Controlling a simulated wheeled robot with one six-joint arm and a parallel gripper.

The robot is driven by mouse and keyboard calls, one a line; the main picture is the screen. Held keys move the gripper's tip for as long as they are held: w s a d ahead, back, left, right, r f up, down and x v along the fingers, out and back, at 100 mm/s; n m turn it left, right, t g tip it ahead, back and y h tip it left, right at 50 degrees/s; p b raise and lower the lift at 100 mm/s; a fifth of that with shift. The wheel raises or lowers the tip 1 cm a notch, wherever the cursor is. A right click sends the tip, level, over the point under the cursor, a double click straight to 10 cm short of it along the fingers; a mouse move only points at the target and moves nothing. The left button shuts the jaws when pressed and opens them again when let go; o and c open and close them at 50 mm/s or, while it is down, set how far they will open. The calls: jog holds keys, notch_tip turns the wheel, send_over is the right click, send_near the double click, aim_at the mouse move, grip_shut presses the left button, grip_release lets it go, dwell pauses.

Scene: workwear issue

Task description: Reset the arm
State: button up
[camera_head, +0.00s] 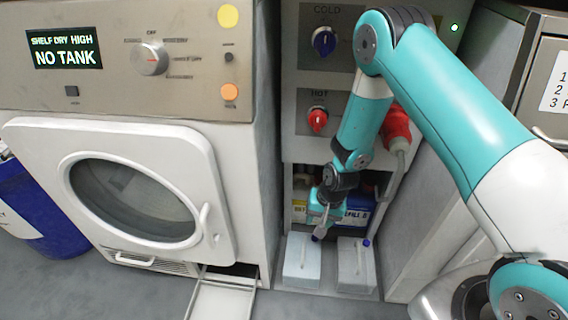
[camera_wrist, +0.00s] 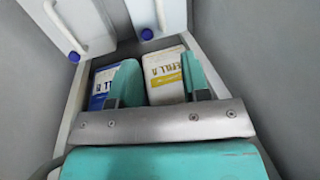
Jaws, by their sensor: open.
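My teal arm (camera_head: 459,95) reaches from the right and bends down in front of the wall panel. My gripper (camera_head: 318,226) hangs low before the recess under the panel, above the two pale tanks. In the wrist view my gripper (camera_wrist: 158,72) has its two teal fingers apart, with nothing held between them. Beyond the fingers are a white container with a yellow stripe (camera_wrist: 166,66) and a blue-and-white container (camera_wrist: 103,82). I cannot tell how far they are from the fingertips.
Two pale tanks (camera_head: 302,262) (camera_head: 357,267) with blue caps stand on the floor. The dryer (camera_head: 150,95) reads NO TANK; its round-windowed door (camera_head: 196,150) is shut. A flap (camera_head: 222,298) sticks out at its base. A red plug (camera_head: 396,127) and cabinet (camera_head: 510,60) are near my arm.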

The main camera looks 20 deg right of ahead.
jog(key=s+a+r+n+y+p, duration=0.1)
jog(key=s+a+r+n, duration=0.2)
jog(key=r, duration=1)
jog(key=s+a+r+n+y, duration=0.1)
jog(key=s+a+r, duration=0.3)
jog(key=r, duration=0.9)
jog(key=s+r+n+p, duration=0.4)
jog(key=s+r+n, duration=0.4)
jog(key=s+r, duration=0.85)
notch_tip(320, 180, up, 38)
jog(key=w+p, duration=0.1)
jog(key=p, duration=3.6)
jog(key=shift+w+a+r+g, duration=0.25)
jog(key=shift+w+a+g, duration=0.05)
jog(key=shift+w+g, duration=0.1)
